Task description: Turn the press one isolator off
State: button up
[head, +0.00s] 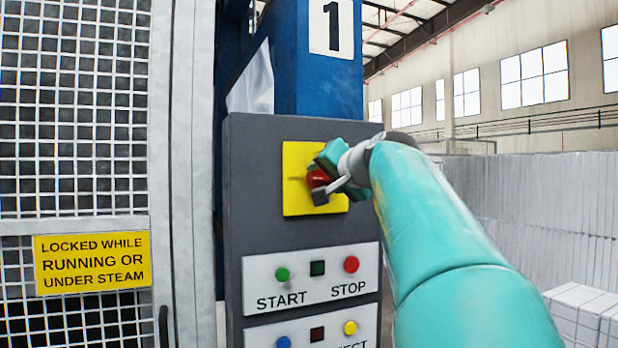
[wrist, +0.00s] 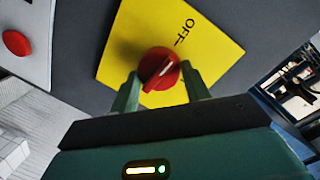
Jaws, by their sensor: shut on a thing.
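The press one isolator is a red rotary knob (wrist: 158,68) on a yellow plate (head: 298,203), high on the grey control panel. In the wrist view the plate reads OFF, and the white line on the knob slants up toward the side where OFF is printed. I cannot tell whether it lines up exactly with the OFF mark. My gripper (wrist: 161,82) is shut on the knob, one finger at each side. In the head view the gripper (head: 328,172) covers much of the knob (head: 317,179); a small grey piece hangs beside it.
Below, the panel (head: 235,240) has a green start button (head: 282,274), a red stop button (head: 351,264) and more buttons. A sign with 1 (head: 332,27) is on the blue column above. A mesh guard (head: 75,130) with a yellow warning sign (head: 92,263) stands left.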

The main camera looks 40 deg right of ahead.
jog(key=shift+n, duration=0.5)
jog(key=o, duration=1)
jog(key=v, duration=1.3)
jog(key=shift+s+a, duration=0.3)
jog(key=shift+s, duration=0.05)
